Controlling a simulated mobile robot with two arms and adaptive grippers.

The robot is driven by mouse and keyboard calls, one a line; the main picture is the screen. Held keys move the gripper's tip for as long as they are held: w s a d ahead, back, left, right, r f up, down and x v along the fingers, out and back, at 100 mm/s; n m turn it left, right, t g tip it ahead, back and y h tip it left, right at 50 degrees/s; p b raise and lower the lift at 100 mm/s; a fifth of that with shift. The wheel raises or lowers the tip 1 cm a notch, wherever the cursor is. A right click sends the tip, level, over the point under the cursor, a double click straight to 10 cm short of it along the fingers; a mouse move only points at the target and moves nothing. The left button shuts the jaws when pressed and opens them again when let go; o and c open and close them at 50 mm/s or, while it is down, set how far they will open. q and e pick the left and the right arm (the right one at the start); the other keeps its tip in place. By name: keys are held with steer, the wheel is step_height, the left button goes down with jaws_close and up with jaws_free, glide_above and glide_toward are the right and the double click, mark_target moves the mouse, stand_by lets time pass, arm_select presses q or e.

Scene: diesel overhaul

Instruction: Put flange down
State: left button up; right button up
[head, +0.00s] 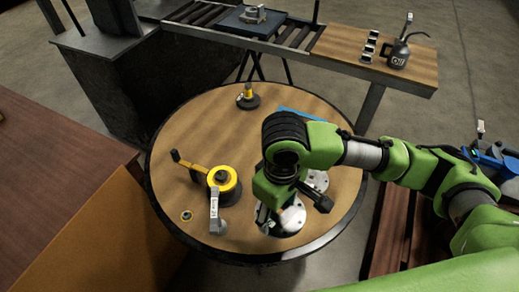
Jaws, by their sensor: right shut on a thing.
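My right arm comes in from the right, and my right gripper (272,217) is low over the front right of the round wooden table (235,125). It is shut on a pale grey flange (293,222), which is partly covered by the gripper and wrist. I cannot tell whether the flange touches the tabletop. A second pale grey disc with holes (319,181) shows just behind the wrist. My left gripper is not in view.
A yellow and black tool (220,180) with a handle stands left of the gripper, beside a grey upright part (214,212). A black-based yellow piece (248,97) stands at the back. The table's left-back area is clear.

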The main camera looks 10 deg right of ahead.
steer(key=s+a+f+n, duration=0.2)
steer(key=a+f+n, duration=0.1)
steer(key=a+f, duration=0.15)
glide_above(281, 213)
steer(key=f, duration=0.8)
steer(key=shift+s+a+f, duration=0.2)
steer(key=shift+s+a, duration=0.1)
steer(key=shift+s, duration=0.1)
steer(key=shift+w+d+f, duration=0.25)
steer(key=shift+f, duration=0.25)
step_height(281, 213, down, 3)
steer(key=shift+w+r+p, duration=0.1)
steer(key=shift+p, duration=0.55)
steer(key=shift+f, duration=0.25)
steer(key=shift+f, duration=0.15)
steer(key=o, duration=1.6)
